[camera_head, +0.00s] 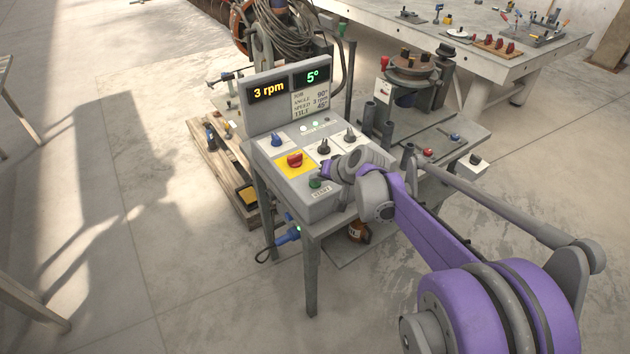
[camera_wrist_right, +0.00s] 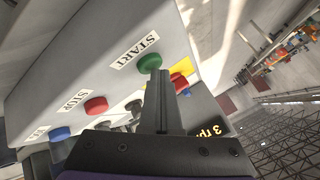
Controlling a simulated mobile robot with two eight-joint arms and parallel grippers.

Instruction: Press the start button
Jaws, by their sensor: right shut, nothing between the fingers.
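The green start button (camera_head: 316,183) sits on the sloped front of the grey control console (camera_head: 292,207), above a START label. In the right wrist view the green button (camera_wrist_right: 149,62) shows just beyond the fingertips. My right gripper (camera_head: 327,171) is shut and empty, with its tips close beside the button. In the right wrist view its closed fingers (camera_wrist_right: 160,78) point at the button's lower edge. I cannot tell whether they touch it. My left gripper is not in view.
A red knob (camera_head: 295,159) on a yellow plate and a blue knob (camera_head: 277,140) are on the console top. The display (camera_head: 268,90) reads 3 rpm and 5°. A red button (camera_wrist_right: 96,105) is near a STOP label. The floor at left is mostly clear.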

